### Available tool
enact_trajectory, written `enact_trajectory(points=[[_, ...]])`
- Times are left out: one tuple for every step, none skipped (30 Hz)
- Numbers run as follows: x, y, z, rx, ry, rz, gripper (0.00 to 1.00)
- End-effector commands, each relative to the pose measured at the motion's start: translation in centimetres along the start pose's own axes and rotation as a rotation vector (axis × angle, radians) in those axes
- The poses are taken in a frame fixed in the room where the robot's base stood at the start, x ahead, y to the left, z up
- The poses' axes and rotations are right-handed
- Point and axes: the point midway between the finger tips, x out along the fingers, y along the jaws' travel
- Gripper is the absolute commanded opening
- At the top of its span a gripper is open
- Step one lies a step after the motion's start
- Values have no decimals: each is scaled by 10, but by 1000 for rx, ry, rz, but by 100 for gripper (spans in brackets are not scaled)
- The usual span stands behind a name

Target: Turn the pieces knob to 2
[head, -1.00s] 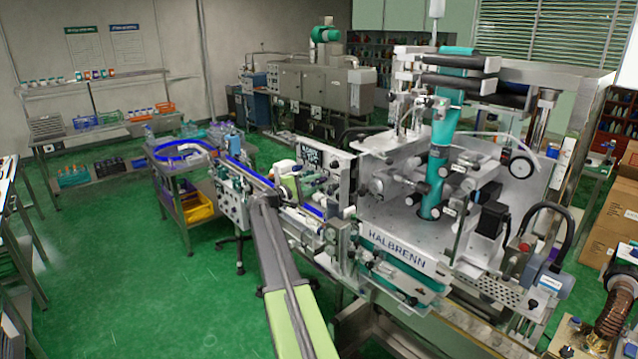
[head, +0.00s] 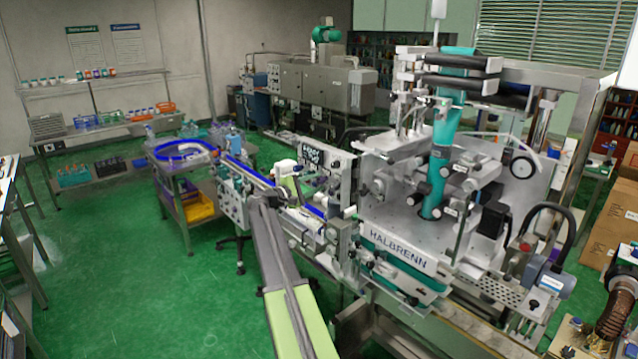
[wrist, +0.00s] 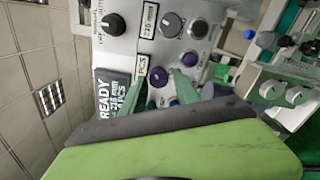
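In the wrist view the grey control panel (wrist: 130,48) appears turned on its side. A small purple knob (wrist: 157,76), beside the dark label reading PCS (wrist: 141,68), is between the two green fingers of my gripper (wrist: 160,73). The fingers stand apart on either side of it, with small gaps visible; contact cannot be told. A dark display (wrist: 113,94) shows READY and a PCS line partly covered by a finger; its digits are hard to read. In the head view the panel (head: 340,168) is at mid-picture; the knob is too small to make out.
The HALBRENN machine (head: 400,250) stands right of the panel. Green floor is open at the left.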

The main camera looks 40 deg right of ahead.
Motion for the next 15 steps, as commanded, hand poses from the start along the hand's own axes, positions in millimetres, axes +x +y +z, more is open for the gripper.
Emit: enact_trajectory(points=[[1, 0, 0, 0, -1, 1, 44], [1, 0, 0, 0, -1, 1, 48], [1, 0, 1, -1, -1, 1, 48], [1, 0, 1, -1, -2, 2, 48], [2, 0, 1, -1, -2, 2, 48], [2, 0, 1, -1, -2, 2, 48], [2, 0, 1, -1, -2, 2, 48], [2, 1, 1, -1, -2, 2, 48], [2, 1, 1, -1, -3, 2, 48], [2, 1, 1, -1, -3, 3, 48], [1, 1, 1, -1, -3, 3, 48], [-1, 1, 1, -1, -2, 3, 48], [-4, 1, 2, -1, -2, 3, 48], [-8, 1, 1, -1, -1, 4, 48], [-15, 1, 1, -1, 0, 4, 48]])
